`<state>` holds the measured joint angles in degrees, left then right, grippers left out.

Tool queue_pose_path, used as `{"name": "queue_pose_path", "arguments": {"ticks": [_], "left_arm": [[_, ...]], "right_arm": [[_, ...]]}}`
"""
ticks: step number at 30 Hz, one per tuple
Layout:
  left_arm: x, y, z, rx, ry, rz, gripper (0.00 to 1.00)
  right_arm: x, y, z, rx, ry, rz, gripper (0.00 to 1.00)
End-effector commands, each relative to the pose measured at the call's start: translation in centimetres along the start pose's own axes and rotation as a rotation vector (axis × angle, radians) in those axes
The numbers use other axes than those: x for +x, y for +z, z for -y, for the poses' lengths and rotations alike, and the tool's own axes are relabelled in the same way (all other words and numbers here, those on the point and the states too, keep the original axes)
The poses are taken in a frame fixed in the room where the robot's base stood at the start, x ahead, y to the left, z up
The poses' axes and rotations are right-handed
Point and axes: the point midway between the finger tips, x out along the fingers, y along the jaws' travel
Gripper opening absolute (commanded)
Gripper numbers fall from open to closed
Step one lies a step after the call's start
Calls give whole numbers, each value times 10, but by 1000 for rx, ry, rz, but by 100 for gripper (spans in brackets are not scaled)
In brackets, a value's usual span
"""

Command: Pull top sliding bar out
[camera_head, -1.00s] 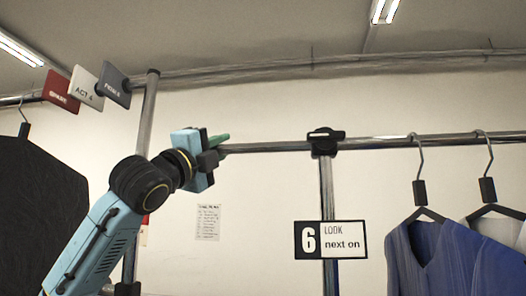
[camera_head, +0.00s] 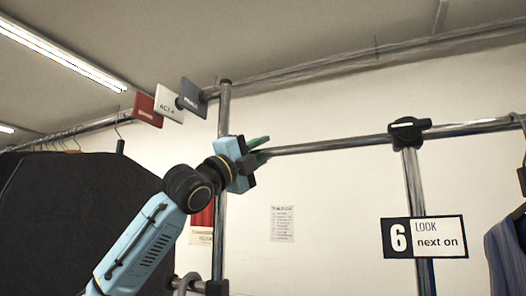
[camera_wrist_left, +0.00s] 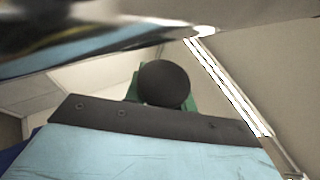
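The top bar (camera_head: 330,145) is a grey metal tube. It runs slightly upward to the right into a black clamp (camera_head: 408,128) on an upright post. My left gripper (camera_head: 264,150) is at the bar's left end. Its green fingers show above and below the bar and look apart, so it seems open around the end. In the left wrist view a round black end cap (camera_wrist_left: 164,84) sits close to the palm, with green finger parts (camera_wrist_left: 191,103) behind it. Any finger contact is hidden there. My right gripper is not in view.
A second upright post (camera_head: 224,115) stands just behind my left gripper. Red, white and grey tags (camera_head: 168,104) hang on the rail at the upper left. A black garment (camera_head: 75,205) hangs at left, a blue one (camera_head: 508,252) at right. A "6 LOOK next on" sign (camera_head: 425,238) hangs below the clamp.

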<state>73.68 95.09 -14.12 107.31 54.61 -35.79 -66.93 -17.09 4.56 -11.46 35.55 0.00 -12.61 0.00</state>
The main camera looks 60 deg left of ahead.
Motion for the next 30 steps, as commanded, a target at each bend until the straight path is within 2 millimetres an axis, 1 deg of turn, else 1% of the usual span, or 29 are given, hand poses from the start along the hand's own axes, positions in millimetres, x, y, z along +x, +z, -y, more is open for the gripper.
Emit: {"name": "queue_pose_path", "arguments": {"ticks": [1, 3, 11, 16, 20, 30], "left_arm": [[0, 3, 1, 1, 0, 6, 33], [0, 2, 0, 1, 1, 5, 41], [0, 0, -1, 0, 3, 2, 41], [-10, 0, -2, 2, 2, 2, 41], [-28, 0, -4, 4, 3, 4, 41], [-93, 1, -4, 4, 1, 7, 41]], "right_arm": [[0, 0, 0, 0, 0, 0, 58], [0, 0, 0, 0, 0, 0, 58], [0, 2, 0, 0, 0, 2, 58], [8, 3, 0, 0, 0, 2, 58], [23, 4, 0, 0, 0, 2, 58], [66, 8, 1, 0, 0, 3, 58]]}}
